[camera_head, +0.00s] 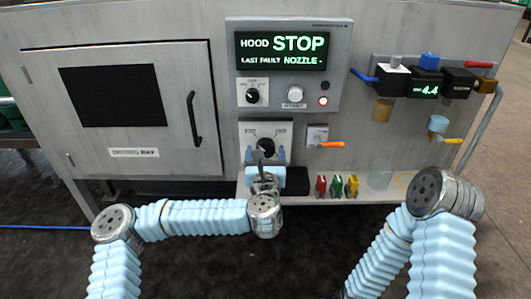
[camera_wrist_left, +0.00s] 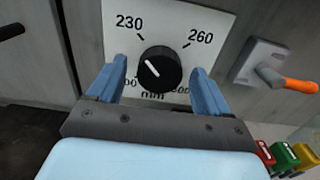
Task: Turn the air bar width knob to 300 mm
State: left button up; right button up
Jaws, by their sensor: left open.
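The air bar width knob is round and black with a white pointer line. It sits on a white dial plate (camera_wrist_left: 185,22) and shows in the left wrist view (camera_wrist_left: 166,76) and the head view (camera_head: 267,144). The plate reads 230 at upper left and 260 at upper right; the lower numbers are partly covered. The pointer line is on the knob's left side, slanting up-left toward the 230 side. My left gripper (camera_wrist_left: 160,72) is open, with one blue finger on each side of the knob and visible gaps. My right gripper is not in view.
Right of the dial is a small plate with an orange lever (camera_head: 332,144). Red, green and yellow tags (camera_head: 337,186) stand on the shelf below. The display panel (camera_head: 285,52) reading HOOD STOP is above. A door with a black handle (camera_head: 194,118) is at left.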

pick_arm(q)
jog(key=shift+w, duration=0.45)
jog(key=shift+c, duration=0.4)
jog(key=c, duration=1)
jog(key=shift+o, duration=0.2)
jog(key=shift+m, duration=0.3)
